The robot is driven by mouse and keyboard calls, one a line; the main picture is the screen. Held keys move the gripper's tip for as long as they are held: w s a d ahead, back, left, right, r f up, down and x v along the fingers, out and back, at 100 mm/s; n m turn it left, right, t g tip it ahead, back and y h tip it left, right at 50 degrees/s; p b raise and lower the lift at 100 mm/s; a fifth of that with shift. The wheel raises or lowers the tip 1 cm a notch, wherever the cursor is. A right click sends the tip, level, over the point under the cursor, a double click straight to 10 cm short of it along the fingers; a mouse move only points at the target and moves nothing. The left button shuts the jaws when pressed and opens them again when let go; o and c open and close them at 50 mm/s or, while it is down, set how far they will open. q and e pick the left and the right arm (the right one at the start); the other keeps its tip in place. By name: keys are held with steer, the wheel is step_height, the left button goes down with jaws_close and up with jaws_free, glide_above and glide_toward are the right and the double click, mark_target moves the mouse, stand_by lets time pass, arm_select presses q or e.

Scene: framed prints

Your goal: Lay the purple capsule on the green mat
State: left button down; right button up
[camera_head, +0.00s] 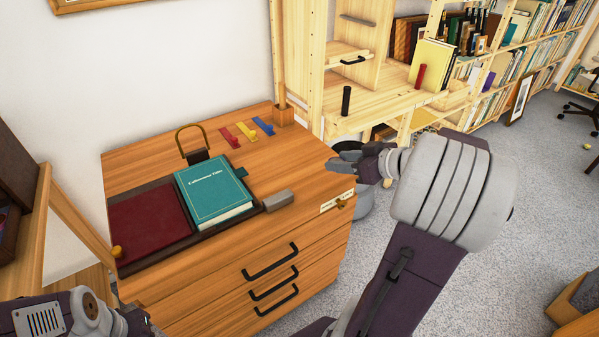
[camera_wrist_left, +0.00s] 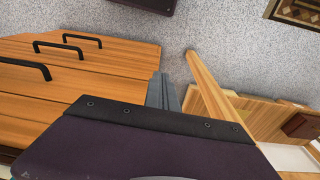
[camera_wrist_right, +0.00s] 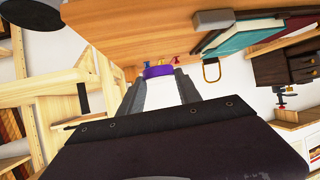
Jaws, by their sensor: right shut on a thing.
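The purple capsule (camera_wrist_right: 158,71) is between the fingertips of my right gripper (camera_wrist_right: 160,80), which is shut on it, in the right wrist view. In the head view my right gripper (camera_head: 345,168) is at the right edge of the wooden cabinet, and the capsule cannot be made out there. My left gripper (camera_wrist_left: 163,90) looks shut and empty in the left wrist view, in front of the drawers. In the head view only part of my left arm shows, at the lower left. I cannot make out a green mat in any view.
A wooden drawer cabinet (camera_head: 270,165) carries a teal book (camera_head: 214,192), a dark red panel (camera_head: 150,221), a grey block (camera_head: 278,200) and small red, yellow and blue pieces. Pale shelves (camera_head: 375,106) with a black cylinder (camera_head: 346,100) and a red cylinder (camera_head: 420,76) stand behind.

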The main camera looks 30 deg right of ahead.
steer(key=b, duration=0.2)
glide_above(308, 179)
step_height(308, 179, down, 7)
steer(key=shift+a+r, duration=0.1)
steer(key=shift+r, duration=0.1)
steer(key=shift+f+b, duration=0.4)
steer(key=shift+f, duration=1.6)
steer(key=shift+s, duration=0.1)
steer(key=shift+f+b, duration=0.15)
steer(key=shift+b, duration=0.15)
steer(key=o, duration=1.3)
steer(key=shift+o, duration=0.2)
